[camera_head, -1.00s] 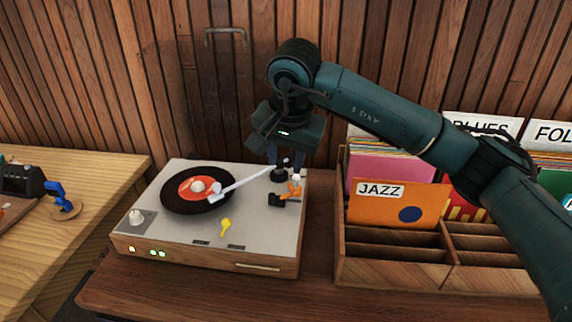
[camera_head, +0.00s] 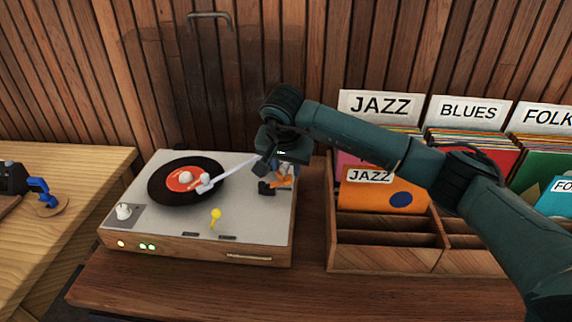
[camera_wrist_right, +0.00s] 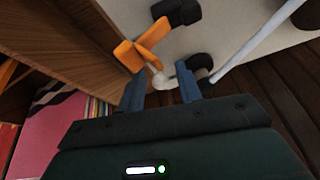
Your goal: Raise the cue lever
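The turntable (camera_head: 240,215) stands on the wooden table with a black record (camera_head: 165,195) on it. Its white tonearm (camera_head: 235,173) reaches over the record. An orange lever-like part with a black end (camera_head: 267,188), likely the cue lever, sits at the deck's right side; it also shows in the right wrist view (camera_wrist_right: 140,48). My right gripper (camera_head: 284,167) is above this part and partly hides it. In the right wrist view its two blue fingers (camera_wrist_right: 160,92) are apart, with a small pale knob (camera_wrist_right: 160,80) just beyond the gap. My left gripper is out of view.
A wooden record crate (camera_head: 385,262) with JAZZ and BLUES dividers stands close on the right. A blue object (camera_head: 40,188) is on the left table. The table front is clear.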

